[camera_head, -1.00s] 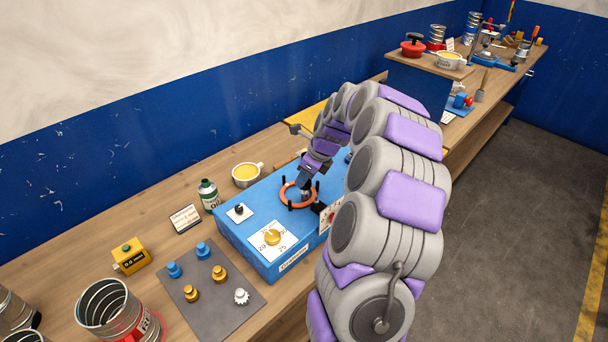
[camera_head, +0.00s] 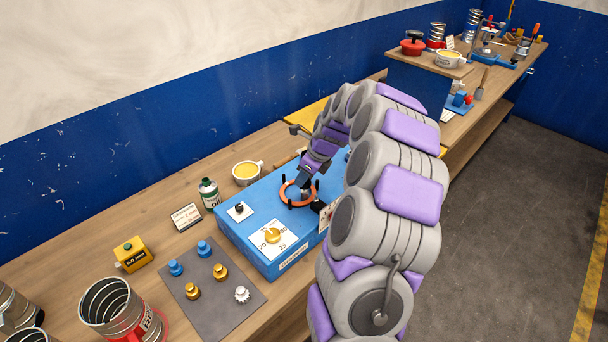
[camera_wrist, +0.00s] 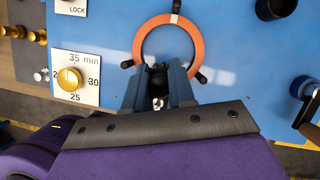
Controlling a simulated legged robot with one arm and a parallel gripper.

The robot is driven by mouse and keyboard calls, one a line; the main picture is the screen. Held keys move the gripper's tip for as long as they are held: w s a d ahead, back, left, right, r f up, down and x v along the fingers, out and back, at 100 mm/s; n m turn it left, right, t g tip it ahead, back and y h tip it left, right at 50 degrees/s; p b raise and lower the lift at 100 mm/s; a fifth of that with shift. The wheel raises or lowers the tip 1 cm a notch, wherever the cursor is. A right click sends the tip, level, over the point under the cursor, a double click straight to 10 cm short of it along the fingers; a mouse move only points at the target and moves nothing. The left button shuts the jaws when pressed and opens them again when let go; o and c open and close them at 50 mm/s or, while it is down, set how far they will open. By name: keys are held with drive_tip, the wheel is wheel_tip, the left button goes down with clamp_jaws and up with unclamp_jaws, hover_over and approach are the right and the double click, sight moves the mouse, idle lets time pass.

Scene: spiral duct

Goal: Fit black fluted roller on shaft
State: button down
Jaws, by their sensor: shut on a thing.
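My gripper (camera_wrist: 158,82) points at the blue machine (camera_wrist: 226,40) and is shut on a small dark piece (camera_wrist: 158,74). The fingers hide most of the piece, so I cannot tell whether it is the black fluted roller. In the wrist view the fingertips overlap the lower part of an orange ring (camera_wrist: 197,36) with black handles. The ring also shows in the head view (camera_head: 285,200), just beneath my gripper (camera_head: 303,185). I cannot make out the shaft. Two black round parts (camera_wrist: 303,87) sit on the machine at the wrist view's right.
A gold dial knob (camera_head: 273,236) and a small black knob (camera_head: 239,208) are on the machine. A grey mat (camera_head: 212,310) holds several blue, gold and pale parts. A cup (camera_head: 247,174), a green bottle (camera_head: 209,193) and a yellow box (camera_head: 131,254) stand on the wooden bench.

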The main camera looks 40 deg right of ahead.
drive_tip(key=shift+f+p, duration=0.75)
drive_tip(key=shift+p, duration=0.2)
idle(0.8)
drive_tip(key=shift+f+p, duration=0.5)
drive_tip(key=shift+p, duration=1.15)
idle(1.1)
drive_tip(key=c, duration=0.5)
unclamp_jaws()
drive_tip(key=shift+c, duration=0.2)
drive_tip(key=shift+r, duration=0.15)
drive_tip(key=shift+r+p, duration=3.2)
drive_tip(key=shift+r, duration=0.75)
